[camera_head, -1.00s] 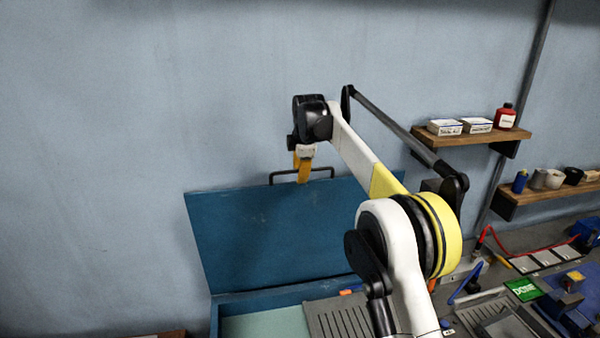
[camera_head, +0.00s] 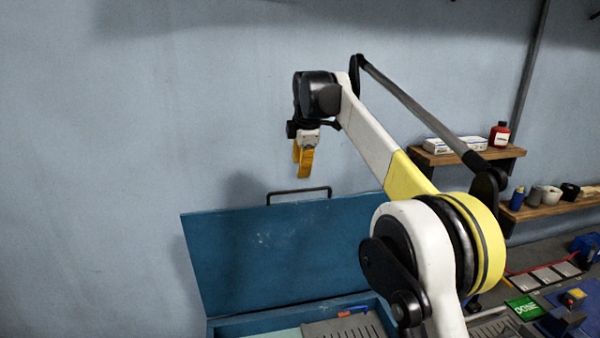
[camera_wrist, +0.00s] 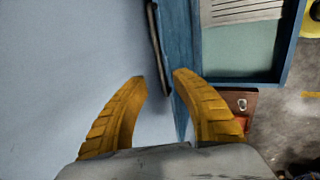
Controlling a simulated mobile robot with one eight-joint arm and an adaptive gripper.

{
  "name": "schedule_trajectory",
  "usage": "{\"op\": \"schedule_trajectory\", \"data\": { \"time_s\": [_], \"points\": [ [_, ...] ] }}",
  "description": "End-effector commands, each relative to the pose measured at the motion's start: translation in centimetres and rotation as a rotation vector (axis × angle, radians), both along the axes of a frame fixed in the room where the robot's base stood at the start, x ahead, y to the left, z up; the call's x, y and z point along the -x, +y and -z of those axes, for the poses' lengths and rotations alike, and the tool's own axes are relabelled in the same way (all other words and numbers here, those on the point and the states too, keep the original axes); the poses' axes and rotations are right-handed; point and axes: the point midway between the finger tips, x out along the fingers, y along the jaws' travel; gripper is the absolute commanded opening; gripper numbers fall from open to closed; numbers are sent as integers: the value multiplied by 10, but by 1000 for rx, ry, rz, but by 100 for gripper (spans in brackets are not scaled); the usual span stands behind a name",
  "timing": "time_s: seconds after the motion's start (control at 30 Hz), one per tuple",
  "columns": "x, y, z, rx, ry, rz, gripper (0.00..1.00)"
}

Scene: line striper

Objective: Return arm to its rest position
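My arm reaches up and to the left in the head view. My gripper (camera_head: 304,162) hangs from its end with yellow fingers, above the raised lid of the blue box and in front of the wall. In the wrist view the two fingertips (camera_wrist: 160,82) stand apart with nothing between them, so the gripper is open and empty. The blue lid (camera_head: 280,255) stands upright with a dark handle (camera_head: 298,191) on its top edge. The gripper is clear of this handle. My arm hides part of the lid's right side.
The box's pale tray floor (camera_wrist: 237,50) shows in the wrist view. A grey slotted panel (camera_head: 345,327) lies in the box. Wooden shelves (camera_head: 470,156) with a red bottle (camera_head: 499,134) are on the right wall. A green DONE sign (camera_head: 527,308) lies lower right. The upper left is clear.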

Motion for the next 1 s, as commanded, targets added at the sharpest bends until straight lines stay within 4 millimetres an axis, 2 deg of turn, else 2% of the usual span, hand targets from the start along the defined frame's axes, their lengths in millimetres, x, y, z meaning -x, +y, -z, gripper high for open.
{"op": "schedule_trajectory", "data": {
  "time_s": [0.27,0.37,0.47,0.57,0.77,0.87,1.0],
  "points": [
    [1,-1,1,-2,-1,6,32],
    [7,-10,7,-18,0,46,32],
    [22,-28,19,-55,-1,139,32],
    [47,-53,36,-109,-4,267,32],
    [111,-103,82,-229,-10,540,32],
    [148,-126,112,-292,-14,675,32],
    [204,-156,164,-383,-19,862,32]
  ]
}}
